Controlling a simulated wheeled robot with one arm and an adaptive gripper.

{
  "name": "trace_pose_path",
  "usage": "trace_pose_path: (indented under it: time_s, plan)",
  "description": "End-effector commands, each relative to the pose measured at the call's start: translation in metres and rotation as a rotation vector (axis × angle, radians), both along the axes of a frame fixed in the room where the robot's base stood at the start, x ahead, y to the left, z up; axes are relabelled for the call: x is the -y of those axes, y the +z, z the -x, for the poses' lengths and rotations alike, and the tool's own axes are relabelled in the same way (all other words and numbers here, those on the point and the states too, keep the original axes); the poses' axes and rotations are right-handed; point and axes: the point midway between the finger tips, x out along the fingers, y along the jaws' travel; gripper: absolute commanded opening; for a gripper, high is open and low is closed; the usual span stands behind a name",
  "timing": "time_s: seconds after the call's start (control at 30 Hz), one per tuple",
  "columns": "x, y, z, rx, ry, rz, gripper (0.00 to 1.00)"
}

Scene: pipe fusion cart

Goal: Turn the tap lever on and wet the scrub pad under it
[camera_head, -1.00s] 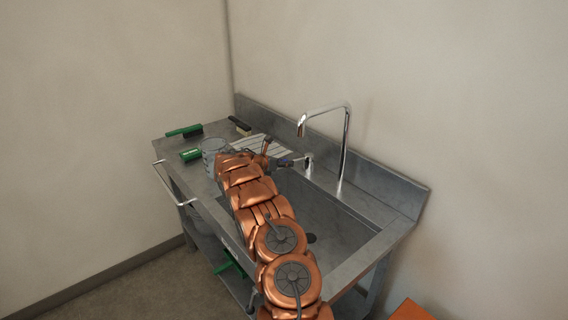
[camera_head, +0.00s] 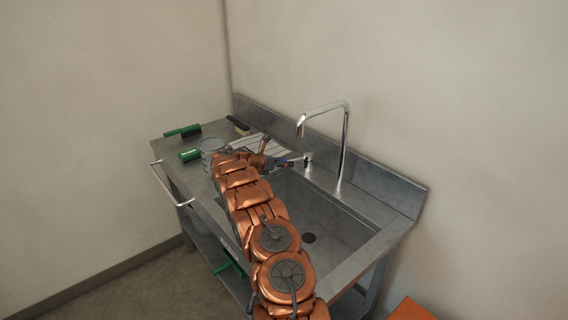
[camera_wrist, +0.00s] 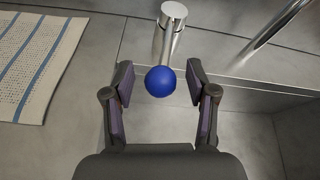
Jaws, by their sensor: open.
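The tap (camera_head: 343,150) is a tall chrome spout bent over the steel sink (camera_head: 310,212). The tap's lever base (camera_head: 307,160) is a short chrome post left of the spout. In the wrist view the chrome post (camera_wrist: 171,28) stands ahead, with the lever's blue ball end (camera_wrist: 160,82) pointing at me. My gripper (camera_wrist: 158,84) is open, its fingers on either side of the blue ball, with gaps showing on both sides. In the head view my gripper (camera_head: 283,161) is small and close to the lever. I cannot pick out a scrub pad under the spout.
A striped cloth (camera_wrist: 38,58) lies left of the lever. A clear container (camera_head: 211,148), green-handled brushes (camera_head: 184,131) and a green item (camera_head: 190,154) stand on the left counter. A raised backsplash (camera_head: 380,180) runs behind the tap. The sink basin is open at right.

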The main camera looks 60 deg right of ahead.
Motion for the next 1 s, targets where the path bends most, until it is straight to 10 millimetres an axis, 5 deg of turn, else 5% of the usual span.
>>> trace_pose_path:
  time_s: [0.37,1.0]
  plan:
    - [-0.012,0.007,-0.004,0.0,0.001,0.001,0.57]
    - [-0.099,0.043,-0.03,0.002,0.003,0.001,0.57]
